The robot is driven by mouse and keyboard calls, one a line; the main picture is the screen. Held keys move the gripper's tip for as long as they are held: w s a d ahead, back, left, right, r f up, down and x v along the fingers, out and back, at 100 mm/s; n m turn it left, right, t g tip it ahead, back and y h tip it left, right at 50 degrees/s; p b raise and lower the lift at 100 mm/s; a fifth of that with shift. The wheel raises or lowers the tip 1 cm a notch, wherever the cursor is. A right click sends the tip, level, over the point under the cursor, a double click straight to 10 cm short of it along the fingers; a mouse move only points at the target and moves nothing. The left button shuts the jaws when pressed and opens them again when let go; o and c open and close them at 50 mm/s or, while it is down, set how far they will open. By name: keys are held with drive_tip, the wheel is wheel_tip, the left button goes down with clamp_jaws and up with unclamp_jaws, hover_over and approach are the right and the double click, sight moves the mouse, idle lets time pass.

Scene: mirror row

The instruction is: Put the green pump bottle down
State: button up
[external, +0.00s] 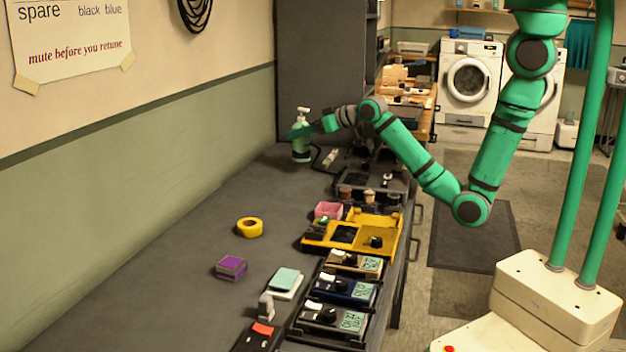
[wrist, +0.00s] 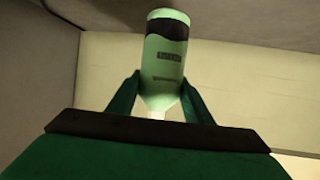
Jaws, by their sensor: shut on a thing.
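The green pump bottle (external: 301,147) is at the far end of the dark workbench, upright, with a white pump head on top. My gripper (external: 302,131) is shut on its upper body. In the wrist view the bottle (wrist: 166,65) sits between my two green fingers (wrist: 160,100), with a dark band near its base and a small dark label. The bottle's base appears at or just above the bench top (external: 190,275); I cannot tell if it touches.
A grey cabinet (external: 325,60) stands just behind the bottle. A black cable or bracket (external: 322,160) lies right of it. Nearer are a yellow tray (external: 385,232), a yellow tape roll (external: 249,227), a purple block (external: 231,267) and several pedal-like boxes. The bench left of the bottle is clear.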

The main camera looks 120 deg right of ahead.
sight(310, 143)
drive_tip(key=shift+f, duration=2.4)
drive_tip(key=shift+f, duration=0.1)
drive_tip(key=o, duration=1.3)
drive_tip(key=shift+f, duration=0.1)
drive_tip(key=shift+r, duration=0.25)
drive_tip(key=v, duration=1.2)
drive_tip(key=shift+f, duration=0.1)
